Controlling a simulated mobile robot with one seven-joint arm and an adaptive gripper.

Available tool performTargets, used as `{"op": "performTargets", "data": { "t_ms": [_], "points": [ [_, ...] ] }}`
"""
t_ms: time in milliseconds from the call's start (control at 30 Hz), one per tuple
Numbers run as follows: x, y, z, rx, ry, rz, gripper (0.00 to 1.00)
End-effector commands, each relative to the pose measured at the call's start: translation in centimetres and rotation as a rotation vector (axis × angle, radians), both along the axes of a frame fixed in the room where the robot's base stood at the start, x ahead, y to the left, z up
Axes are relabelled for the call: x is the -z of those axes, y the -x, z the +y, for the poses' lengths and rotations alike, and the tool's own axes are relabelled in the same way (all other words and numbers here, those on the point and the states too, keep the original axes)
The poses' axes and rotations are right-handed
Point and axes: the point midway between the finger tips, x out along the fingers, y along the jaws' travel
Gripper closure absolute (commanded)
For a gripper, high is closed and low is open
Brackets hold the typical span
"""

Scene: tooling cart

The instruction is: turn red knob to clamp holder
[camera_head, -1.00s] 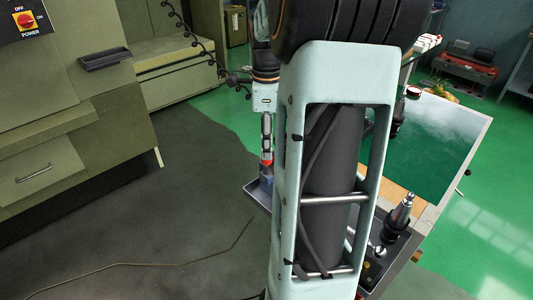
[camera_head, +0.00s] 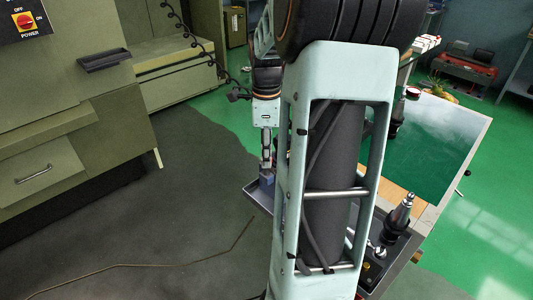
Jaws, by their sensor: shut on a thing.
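My gripper (camera_head: 267,163) points down at the left edge of the tooling cart's grey tray (camera_head: 256,193), left of my arm link. Its fingers are shut at a blue block (camera_head: 267,184) on the cart. The red knob is hidden between the fingers now; red showed there in the earlier view. A tapered metal tool holder (camera_head: 399,215) stands upright in a black base on the cart's right side. A second dark holder (camera_head: 398,112) stands farther back. My arm link hides the cart's middle.
A green machine cabinet (camera_head: 75,110) with a red power switch (camera_head: 25,21) stands at the left. A cable (camera_head: 150,265) lies on the floor. A coiled cord (camera_head: 190,40) hangs at the back.

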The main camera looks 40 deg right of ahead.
Motion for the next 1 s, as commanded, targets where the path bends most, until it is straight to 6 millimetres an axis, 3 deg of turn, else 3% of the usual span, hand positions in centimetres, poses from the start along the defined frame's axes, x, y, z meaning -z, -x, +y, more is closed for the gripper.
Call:
{"op": "performTargets", "data": {
  "t_ms": [433,1000],
  "points": [
    [-0.10,-0.02,0.04,-0.113,0.001,0.001,1.00],
    [-0.17,-0.07,0.06,-0.623,0.001,-0.001,1.00]
  ]
}}
